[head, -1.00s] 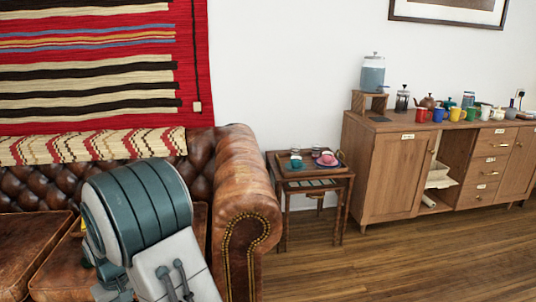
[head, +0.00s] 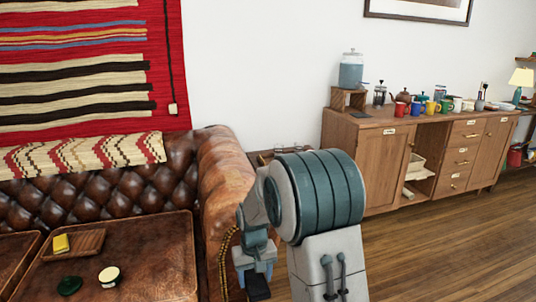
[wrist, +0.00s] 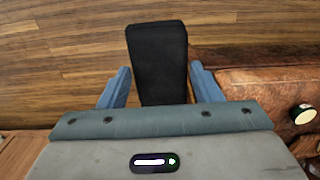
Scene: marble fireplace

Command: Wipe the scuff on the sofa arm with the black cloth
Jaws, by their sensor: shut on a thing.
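My gripper (head: 256,268) is shut on the black cloth (head: 257,287), which looks like a folded dark pad. The wrist view shows the cloth (wrist: 157,55) between the two blue fingers of my gripper (wrist: 159,70), with the wood floor beneath. The brown leather sofa arm (head: 222,165) stands behind and left of my gripper in the head view; my arm hides part of its front. In the wrist view, brown leather of the sofa (wrist: 250,88) lies to the right, apart from the cloth. I cannot make out the scuff.
On the sofa seat (head: 150,250) are a wooden tray (head: 88,242) with a yellow block (head: 61,243), a dark green item (head: 69,285) and a round cream-topped tin (head: 109,276). A side table (head: 262,157) is mostly hidden behind my arm. Wood floor (head: 420,265) is clear at right.

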